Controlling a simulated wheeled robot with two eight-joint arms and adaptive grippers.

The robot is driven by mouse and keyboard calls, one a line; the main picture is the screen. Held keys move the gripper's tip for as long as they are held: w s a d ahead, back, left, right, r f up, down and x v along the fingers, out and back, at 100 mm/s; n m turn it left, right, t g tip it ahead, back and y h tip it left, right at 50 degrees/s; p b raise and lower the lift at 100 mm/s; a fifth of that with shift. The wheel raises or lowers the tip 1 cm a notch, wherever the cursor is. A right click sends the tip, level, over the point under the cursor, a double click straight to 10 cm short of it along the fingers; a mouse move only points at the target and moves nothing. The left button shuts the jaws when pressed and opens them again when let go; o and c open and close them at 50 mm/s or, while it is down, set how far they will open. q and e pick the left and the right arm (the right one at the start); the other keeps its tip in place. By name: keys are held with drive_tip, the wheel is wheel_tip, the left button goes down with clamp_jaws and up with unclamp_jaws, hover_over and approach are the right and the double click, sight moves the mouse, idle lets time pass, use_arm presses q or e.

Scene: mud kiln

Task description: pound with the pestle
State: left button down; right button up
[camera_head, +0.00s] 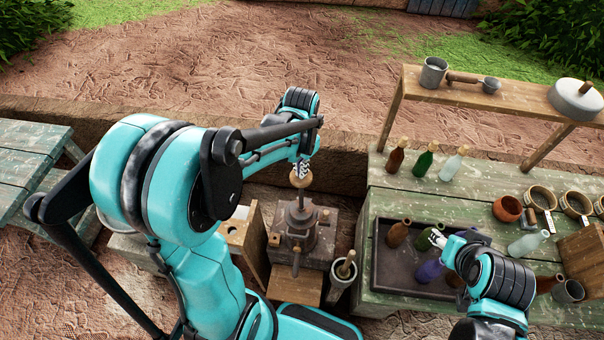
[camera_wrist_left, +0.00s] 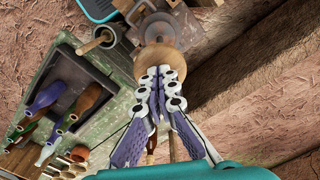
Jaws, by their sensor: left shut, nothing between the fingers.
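A round wooden knob (camera_head: 301,179) tops an upright shaft over a dark metal vessel (camera_head: 299,230) on a block. I cannot tell for sure whether this is the pestle. The knob also shows in the left wrist view (camera_wrist_left: 162,60). My left gripper (camera_head: 301,166) is shut and empty, pointing down with its fingertips at the knob; in the left wrist view its fingertips (camera_wrist_left: 162,74) overlap the knob's edge. A grey cup with a wooden-handled stick (camera_head: 346,270) stands to the right of the block. My right gripper (camera_head: 437,240) is over the bottle tray; its finger gap is unclear.
A dark tray (camera_head: 375,273) with several bottles lies on the green table (camera_head: 385,190) at right. Several bottles, pots and ringed tools stand around it. A raised shelf (camera_head: 405,82) holds metal vessels. A low wall runs behind, and another table (camera_head: 25,150) is at left.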

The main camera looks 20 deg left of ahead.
use_arm(q)
drive_tip(key=shift+s, duration=0.1)
drive_tip(key=shift+r+p, duration=0.45)
wheel_tip(320, 180, up, 4)
drive_tip(key=p, duration=0.2)
drive_tip(key=shift+p, duration=0.4)
drive_tip(key=shift+f, duration=0.15)
drive_tip(key=shift+f, duration=0.1)
